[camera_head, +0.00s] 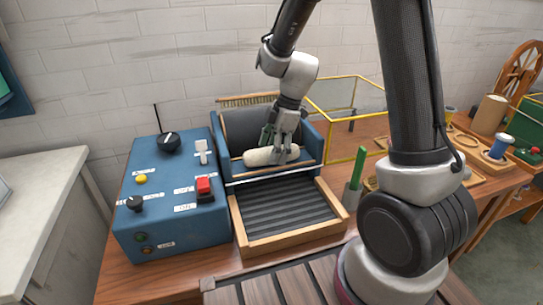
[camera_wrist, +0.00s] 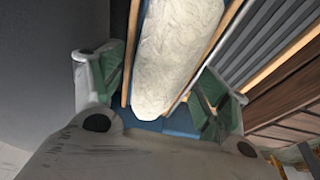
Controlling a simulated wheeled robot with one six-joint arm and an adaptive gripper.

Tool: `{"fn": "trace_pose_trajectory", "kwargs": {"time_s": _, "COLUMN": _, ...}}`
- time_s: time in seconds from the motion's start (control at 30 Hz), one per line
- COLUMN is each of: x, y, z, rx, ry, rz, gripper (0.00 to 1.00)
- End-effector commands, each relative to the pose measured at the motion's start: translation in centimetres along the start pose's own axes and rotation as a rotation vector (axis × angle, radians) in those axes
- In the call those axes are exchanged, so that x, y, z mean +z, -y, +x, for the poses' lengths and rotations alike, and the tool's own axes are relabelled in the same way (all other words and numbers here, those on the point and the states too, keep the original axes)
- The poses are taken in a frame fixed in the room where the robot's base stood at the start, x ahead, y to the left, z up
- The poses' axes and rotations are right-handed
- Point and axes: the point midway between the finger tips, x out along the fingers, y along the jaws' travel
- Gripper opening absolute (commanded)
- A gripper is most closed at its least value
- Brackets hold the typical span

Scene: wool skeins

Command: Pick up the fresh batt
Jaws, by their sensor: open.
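The fresh batt (camera_head: 259,157) is a cream, fluffy roll lying crosswise on the front ledge of the blue machine (camera_head: 313,150). In the wrist view the batt (camera_wrist: 175,50) runs lengthwise between two thin wooden strips. My gripper (camera_head: 281,143) is just above the batt, pointing down, and hides part of its middle and right side. In the wrist view my gripper (camera_wrist: 160,92) is open, its green-padded fingers spread to either side of the batt's near end. I cannot tell whether the fingers touch it.
A blue control box (camera_head: 170,195) with knobs and a red switch stands left of the machine. A wood-framed ridged tray (camera_head: 285,208) is in front. A yellow-framed clear guard (camera_head: 345,90) stands behind right.

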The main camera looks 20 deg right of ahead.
Motion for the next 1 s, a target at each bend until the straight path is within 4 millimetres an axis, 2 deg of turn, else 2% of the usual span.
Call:
{"fn": "trace_pose_trajectory", "kwargs": {"time_s": 0.27, "x": 0.0, "y": 0.0, "z": 0.4, "rx": 0.000, "ry": 0.000, "rz": 0.000, "gripper": 0.75}}
{"fn": "trace_pose_trajectory", "kwargs": {"time_s": 0.5, "x": 0.0, "y": 0.0, "z": 0.4, "rx": 0.000, "ry": 0.000, "rz": 0.000, "gripper": 0.33}}
{"fn": "trace_pose_trajectory", "kwargs": {"time_s": 0.83, "x": 0.0, "y": 0.0, "z": 0.2, "rx": 0.001, "ry": 0.000, "rz": 0.000, "gripper": 0.33}}
{"fn": "trace_pose_trajectory", "kwargs": {"time_s": 1.0, "x": -0.8, "y": -0.1, "z": -2.1, "rx": 0.005, "ry": 0.000, "rz": -0.002, "gripper": 0.33}}
